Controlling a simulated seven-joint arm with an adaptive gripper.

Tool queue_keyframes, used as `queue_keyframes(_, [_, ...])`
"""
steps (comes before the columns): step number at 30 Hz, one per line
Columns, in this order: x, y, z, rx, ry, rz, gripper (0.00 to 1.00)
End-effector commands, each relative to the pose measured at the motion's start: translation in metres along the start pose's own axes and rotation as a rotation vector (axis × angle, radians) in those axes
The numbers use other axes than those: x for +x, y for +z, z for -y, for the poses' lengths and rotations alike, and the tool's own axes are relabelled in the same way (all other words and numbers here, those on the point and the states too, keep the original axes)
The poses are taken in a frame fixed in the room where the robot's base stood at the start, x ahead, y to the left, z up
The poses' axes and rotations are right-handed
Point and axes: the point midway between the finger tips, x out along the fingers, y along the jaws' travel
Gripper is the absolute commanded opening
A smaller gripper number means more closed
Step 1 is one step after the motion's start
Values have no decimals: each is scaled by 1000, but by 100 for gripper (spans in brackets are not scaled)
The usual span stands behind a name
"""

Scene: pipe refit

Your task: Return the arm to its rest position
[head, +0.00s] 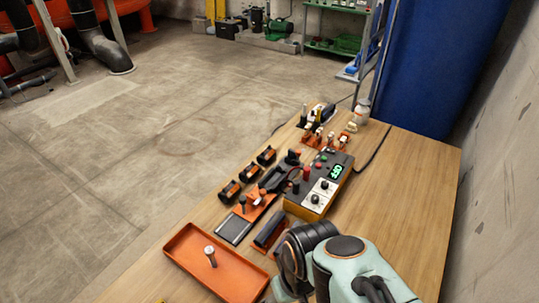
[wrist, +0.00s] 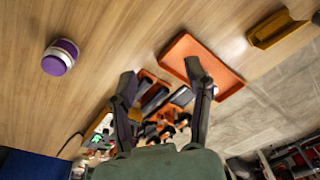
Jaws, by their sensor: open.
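My arm (head: 350,262) reaches in from the lower right of the head view, over the near part of the wooden table. Its fingers are not clearly seen there. In the wrist view my gripper (wrist: 160,70) has its two dark fingers spread wide apart, with nothing held between them. Beyond the fingertips lie the table top and an orange tray (wrist: 225,76). The same orange tray (head: 190,262) is at the table's front left in the head view, with a metal bolt-like piece (head: 210,254) standing in it.
A control box (head: 318,193) with a lit green display stands mid-table, among several black and orange fixtures. The table's right side (head: 410,190) is clear. A purple-and-white jar (wrist: 60,57) and a yellow bin (wrist: 276,29) show in the wrist view. A concrete wall (head: 502,150) is at right.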

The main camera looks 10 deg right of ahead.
Motion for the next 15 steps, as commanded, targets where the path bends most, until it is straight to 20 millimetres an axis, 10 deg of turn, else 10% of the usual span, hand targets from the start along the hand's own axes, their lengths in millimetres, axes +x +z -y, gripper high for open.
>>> queue_keyframes(6, [-22,53,-5,51,-15,117,51])
queue_keyframes(15, [-22,54,-5,51,-15,126,51])
